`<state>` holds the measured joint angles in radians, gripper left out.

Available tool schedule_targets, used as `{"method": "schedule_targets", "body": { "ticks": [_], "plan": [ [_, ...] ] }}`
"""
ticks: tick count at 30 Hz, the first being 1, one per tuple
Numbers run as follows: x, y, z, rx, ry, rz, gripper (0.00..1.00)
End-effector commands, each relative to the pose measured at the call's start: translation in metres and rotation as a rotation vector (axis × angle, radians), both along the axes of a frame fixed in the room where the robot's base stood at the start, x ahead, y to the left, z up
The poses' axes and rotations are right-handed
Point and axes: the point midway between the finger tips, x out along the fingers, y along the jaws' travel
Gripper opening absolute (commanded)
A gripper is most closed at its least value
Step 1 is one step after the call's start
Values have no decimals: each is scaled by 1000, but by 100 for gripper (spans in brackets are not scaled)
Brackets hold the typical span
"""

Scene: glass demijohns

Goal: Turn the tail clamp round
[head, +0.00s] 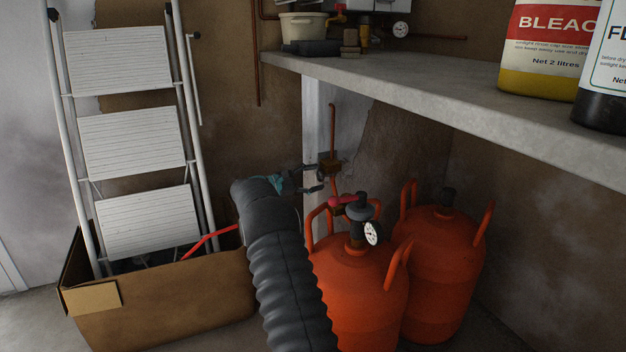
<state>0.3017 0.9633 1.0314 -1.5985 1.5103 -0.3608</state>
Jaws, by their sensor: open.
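My gripper (317,179) is open in the middle of the head view, at the end of my dark ribbed arm, with its fingers pointing right. Just right of the fingertips is a small brown block-like fitting (329,163) on a thin copper pipe (332,128) against the wall. It may be the tail clamp, but I cannot tell for sure. I cannot tell whether the fingers touch it. Below it, a red-handled valve (344,200) and a round gauge (371,233) sit on top of the front orange gas bottle (350,285).
A second orange bottle (445,265) stands right behind the first. A grey shelf (450,100) overhangs the bottles, with a bleach container (545,50) and a dark-based bottle (605,75) on it. A white stepladder (130,140) stands at left by a cardboard box (165,310).

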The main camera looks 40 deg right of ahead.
Motion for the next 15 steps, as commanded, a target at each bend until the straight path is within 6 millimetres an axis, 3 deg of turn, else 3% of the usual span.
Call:
{"method": "schedule_targets", "body": {
  "ticks": [6,8,13,15],
  "plan": [
    [0,0,0,0,0,0,61],
    [0,0,0,0,0,0,49],
    [0,-1,0,1,0,-1,6],
    [0,-1,0,1,0,-1,1]
  ]
}}
